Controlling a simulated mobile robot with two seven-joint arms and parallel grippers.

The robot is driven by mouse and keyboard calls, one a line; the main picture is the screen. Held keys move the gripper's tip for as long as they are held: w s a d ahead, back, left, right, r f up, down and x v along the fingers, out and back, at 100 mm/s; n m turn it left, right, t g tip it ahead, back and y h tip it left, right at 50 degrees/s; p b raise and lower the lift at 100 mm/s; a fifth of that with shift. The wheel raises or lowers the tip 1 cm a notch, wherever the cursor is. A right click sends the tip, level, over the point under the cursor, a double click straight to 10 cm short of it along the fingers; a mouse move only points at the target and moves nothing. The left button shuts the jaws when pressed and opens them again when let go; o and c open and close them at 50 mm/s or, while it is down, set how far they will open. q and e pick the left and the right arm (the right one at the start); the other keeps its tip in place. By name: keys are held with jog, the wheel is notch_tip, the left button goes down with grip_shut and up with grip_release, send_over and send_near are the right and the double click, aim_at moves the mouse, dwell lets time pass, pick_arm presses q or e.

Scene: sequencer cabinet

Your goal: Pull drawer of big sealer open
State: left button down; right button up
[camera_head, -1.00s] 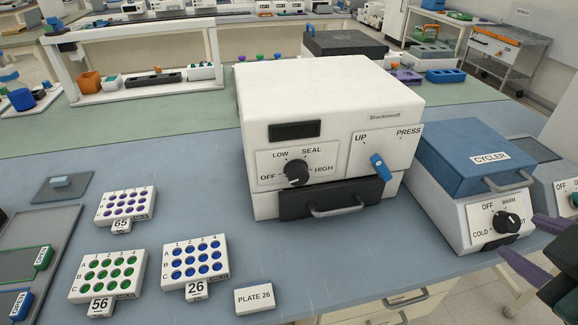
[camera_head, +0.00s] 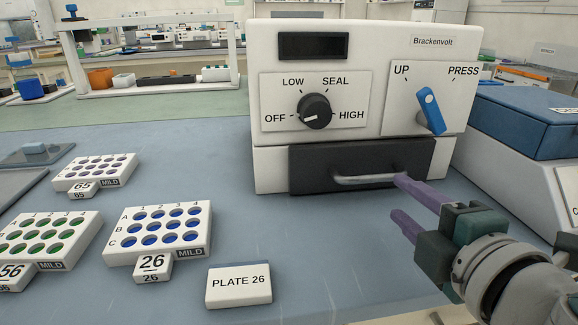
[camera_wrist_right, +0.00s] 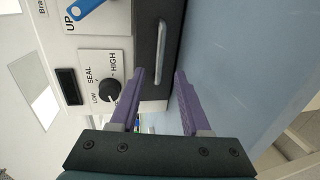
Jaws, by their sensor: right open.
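The big white sealer (camera_head: 350,85), marked Brackenvolt, stands on the blue bench. Its dark drawer (camera_head: 305,172) is at the bottom front and appears shut. A silver bar handle (camera_head: 365,179) is on the drawer front. My right gripper (camera_head: 399,198) is open and empty at the handle's right end, with the purple upper finger's tip overlapping it in the head view. In the right wrist view, the handle (camera_wrist_right: 161,53) runs lengthwise beyond the fingertips (camera_wrist_right: 160,73), in line with the gap between them. Contact cannot be told. My left gripper is out of view.
The sealer's dial (camera_head: 314,111) points near OFF, and its blue lever (camera_head: 430,110) leans toward UP. The blue-topped cycler (camera_head: 530,120) stands close on the right. Plate 26 (camera_head: 160,225) and a PLATE 26 label block (camera_head: 239,287) sit front left. Bench before the drawer is clear.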

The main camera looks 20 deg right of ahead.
aim_at(376, 179)
jog(key=x, duration=0.7)
jog(key=shift+w+d+b, duration=0.1)
jog(key=shift+w+b, duration=0.2)
jog(key=shift+b, duration=0.05)
jog(key=shift+c, duration=0.2)
grip_shut()
dwell(0.9)
